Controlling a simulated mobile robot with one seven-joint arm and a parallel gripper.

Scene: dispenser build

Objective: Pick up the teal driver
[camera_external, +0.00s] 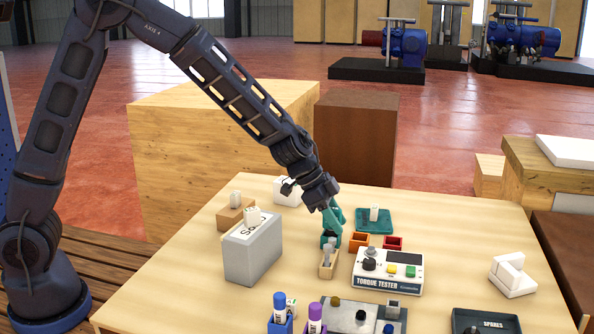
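The teal driver (332,225) stands roughly upright near the middle of the light wooden table, behind a small wooden holder. My gripper (327,204) points down from the upper left and is right at the top of the driver, overlapping it in the picture. Its fingers are too small and hidden to tell whether they are open or closed, or whether they touch the driver. The driver's lower end is just above or behind the wooden holder (328,265); I cannot tell whether it rests on the table.
A torque tester (388,284) and orange (359,239) and red bins (392,243) stand close on the right, with a teal tray (374,226) behind. A tall grey box (253,254) stands left. Marker holders and a spares tray (485,322) line the front. The right side is partly clear.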

